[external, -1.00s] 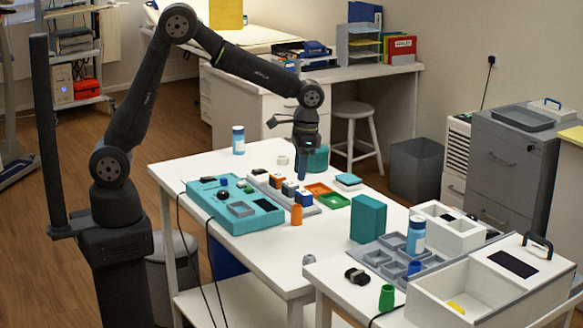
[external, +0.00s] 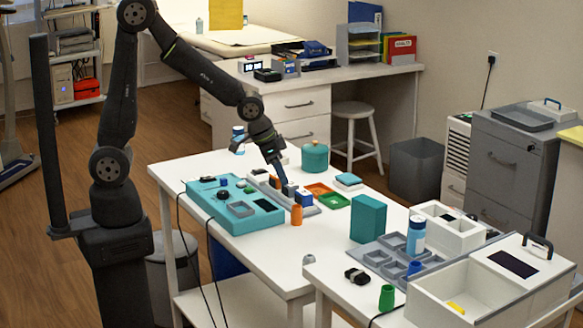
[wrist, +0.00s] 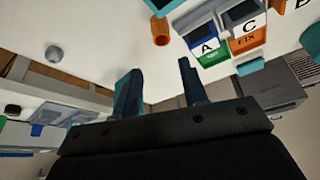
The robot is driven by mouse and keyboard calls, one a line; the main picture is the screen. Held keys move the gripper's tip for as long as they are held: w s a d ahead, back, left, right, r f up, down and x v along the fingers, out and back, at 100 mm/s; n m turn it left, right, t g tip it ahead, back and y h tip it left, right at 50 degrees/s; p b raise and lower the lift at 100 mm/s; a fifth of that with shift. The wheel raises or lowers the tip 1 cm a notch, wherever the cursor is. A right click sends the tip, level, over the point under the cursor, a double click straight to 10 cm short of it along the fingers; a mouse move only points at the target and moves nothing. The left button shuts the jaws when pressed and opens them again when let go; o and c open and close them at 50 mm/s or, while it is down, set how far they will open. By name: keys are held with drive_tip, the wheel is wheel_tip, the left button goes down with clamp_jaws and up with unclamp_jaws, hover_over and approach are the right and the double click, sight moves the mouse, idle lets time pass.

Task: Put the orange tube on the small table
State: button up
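The orange tube (external: 297,214) stands upright near the front edge of the big white table, right of the teal tray. In the wrist view the orange tube (wrist: 161,31) lies beyond the fingertips, near the top, apart from them. My gripper (external: 283,178) is tilted over the row of blocks behind the tube. In the wrist view my gripper (wrist: 160,80) shows two spread fingers with nothing between them. A smaller white table (external: 335,287) stands at the front right, holding several things.
A teal tray (external: 262,222) and a row of lettered blocks (external: 304,197) flank the tube. A teal box (external: 368,218) stands to its right. The smaller table holds a grey tray (external: 376,257), a green cup (external: 387,297) and a dark object (external: 357,276). Its front left part is bare.

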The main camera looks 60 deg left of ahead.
sight(301, 215)
drive_tip(key=x, duration=1.2)
drive_tip(key=shift+a+f, duration=0.1)
drive_tip(key=shift+a, duration=0.05)
drive_tip(key=shift+c, duration=0.4)
drive_tip(key=c, duration=0.7)
drive_tip(key=shift+c, duration=0.2)
